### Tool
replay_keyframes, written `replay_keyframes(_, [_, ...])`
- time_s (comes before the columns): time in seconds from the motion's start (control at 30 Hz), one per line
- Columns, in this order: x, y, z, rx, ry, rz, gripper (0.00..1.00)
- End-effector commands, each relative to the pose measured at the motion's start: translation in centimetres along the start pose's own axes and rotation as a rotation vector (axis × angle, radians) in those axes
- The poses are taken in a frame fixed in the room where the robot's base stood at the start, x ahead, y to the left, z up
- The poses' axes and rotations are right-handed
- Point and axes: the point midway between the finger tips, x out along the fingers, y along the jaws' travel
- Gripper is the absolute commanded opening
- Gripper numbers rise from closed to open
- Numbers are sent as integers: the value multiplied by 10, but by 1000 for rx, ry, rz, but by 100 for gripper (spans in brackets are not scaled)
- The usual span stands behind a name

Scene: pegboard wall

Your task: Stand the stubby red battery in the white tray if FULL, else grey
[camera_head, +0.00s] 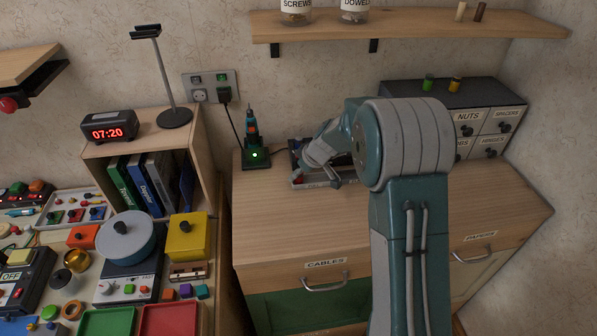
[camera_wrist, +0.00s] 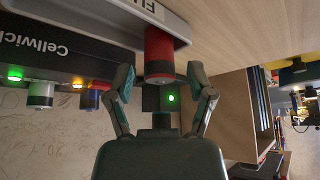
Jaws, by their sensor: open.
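My arm hides much there. I cannot make out a grey tray.
A dark "Cellwick" unit (camera_wrist: 50,48) carries a lit green lamp (camera_wrist: 14,75), an amber lamp (camera_wrist: 77,83) and other batteries (camera_wrist: 40,95). A tool stand with a green light (camera_head: 255,156) is left of my gripper. Bare cabinet top (camera_head: 290,225) lies in front.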

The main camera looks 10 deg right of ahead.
Motion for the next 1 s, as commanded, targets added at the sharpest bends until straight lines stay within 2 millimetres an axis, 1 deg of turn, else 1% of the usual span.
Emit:
replay_keyframes(0.07, [-5, 0, -1, -1, 2, 2, 69])
replay_keyframes(0.17, [-18, 1, -1, -1, 2, 2, 69])
replay_keyframes(0.5, [-89, 1, -1, -1, 3, 4, 69])
replay_keyframes(0.6, [-105, 1, -1, -1, 2, 3, 69])
replay_keyframes(0.7, [-115, 1, -1, 0, 1, 1, 69])
replay_keyframes(0.8, [-121, 0, -1, 1, 0, 1, 69])
replay_keyframes(0.87, [-127, -4, -1, 7, -2, 4, 69])
replay_keyframes(0.97, [-144, -17, -1, 34, -10, 15, 69])
replay_keyframes(1.0, [-154, -25, 0, 50, -16, 22, 69])
